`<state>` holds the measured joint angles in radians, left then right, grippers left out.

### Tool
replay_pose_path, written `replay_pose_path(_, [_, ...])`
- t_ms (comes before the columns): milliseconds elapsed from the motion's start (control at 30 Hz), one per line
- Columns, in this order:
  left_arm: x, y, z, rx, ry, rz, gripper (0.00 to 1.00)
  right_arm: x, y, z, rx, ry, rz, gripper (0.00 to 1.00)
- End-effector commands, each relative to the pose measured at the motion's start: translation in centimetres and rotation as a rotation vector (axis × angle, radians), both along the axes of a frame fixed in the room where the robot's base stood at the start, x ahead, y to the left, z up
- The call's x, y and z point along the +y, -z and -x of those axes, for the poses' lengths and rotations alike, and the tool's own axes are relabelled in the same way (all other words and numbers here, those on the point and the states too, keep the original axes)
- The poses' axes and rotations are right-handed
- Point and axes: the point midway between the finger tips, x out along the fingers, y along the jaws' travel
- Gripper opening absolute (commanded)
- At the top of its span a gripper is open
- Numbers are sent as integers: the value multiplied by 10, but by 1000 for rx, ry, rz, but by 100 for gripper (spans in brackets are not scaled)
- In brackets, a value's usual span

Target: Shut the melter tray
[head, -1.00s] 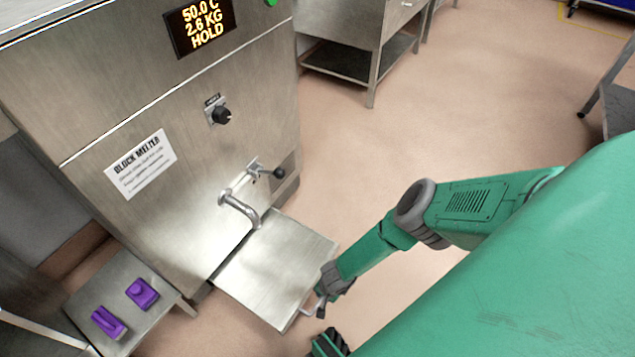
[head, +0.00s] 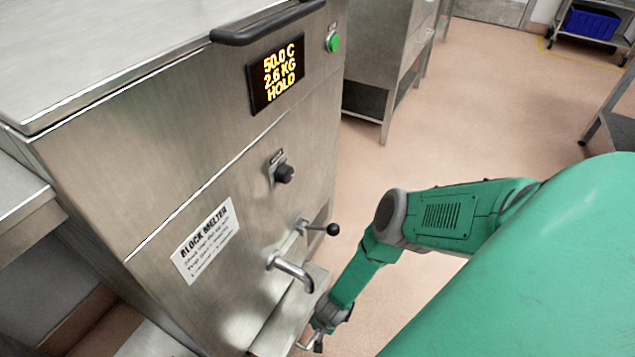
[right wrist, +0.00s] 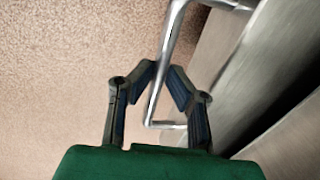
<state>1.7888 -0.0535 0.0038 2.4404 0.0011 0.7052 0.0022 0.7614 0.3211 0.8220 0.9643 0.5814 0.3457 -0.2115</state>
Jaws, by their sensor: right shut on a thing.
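The melter tray (head: 286,324) is a flat steel slab low on the front of the block melter (head: 150,240). A short part of it sticks out beneath the spout. My right gripper (head: 317,340) is at the tray's outer edge, shut on the bent-rod tray handle (head: 304,347). In the right wrist view the handle (right wrist: 171,42) passes between the two fingers of the gripper (right wrist: 164,77), beside the steel tray front. The tray's near end is cut off by the head view's lower edge. My left gripper is not in view.
A curved spout (head: 293,272) and a black-knobbed valve lever (head: 320,229) stick out above the tray. A black dial (head: 284,173) is higher up. A steel cabinet (head: 385,60) stands behind. The floor (head: 480,110) to the right is clear.

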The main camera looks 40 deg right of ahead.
Motion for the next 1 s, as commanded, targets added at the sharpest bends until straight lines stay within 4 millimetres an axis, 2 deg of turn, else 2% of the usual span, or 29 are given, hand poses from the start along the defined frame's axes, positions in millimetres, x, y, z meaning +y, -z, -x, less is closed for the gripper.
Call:
replay_pose_path(33, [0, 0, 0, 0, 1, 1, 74, 5, -2, -2, -2, -3, -11, 0])
replay_pose_path(300, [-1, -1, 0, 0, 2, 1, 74, 5, -2, -2, -2, -2, -13, 0])
replay_pose_path(333, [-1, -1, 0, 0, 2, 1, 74, 5, -2, -2, -2, -3, -10, 20])
replay_pose_path(367, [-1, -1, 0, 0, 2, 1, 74, 5, -2, -2, -3, -2, -9, 30])
replay_pose_path(400, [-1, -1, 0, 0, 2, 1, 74, 5, -2, -2, -2, -2, -9, 33])
replay_pose_path(767, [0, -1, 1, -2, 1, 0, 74, 5, -4, -2, -1, -3, -10, 33])
replay_pose_path(867, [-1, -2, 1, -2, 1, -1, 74, 4, -10, -1, 0, -4, -10, 33])
replay_pose_path(1000, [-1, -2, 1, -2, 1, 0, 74, 3, -27, 1, -1, -3, -10, 33])
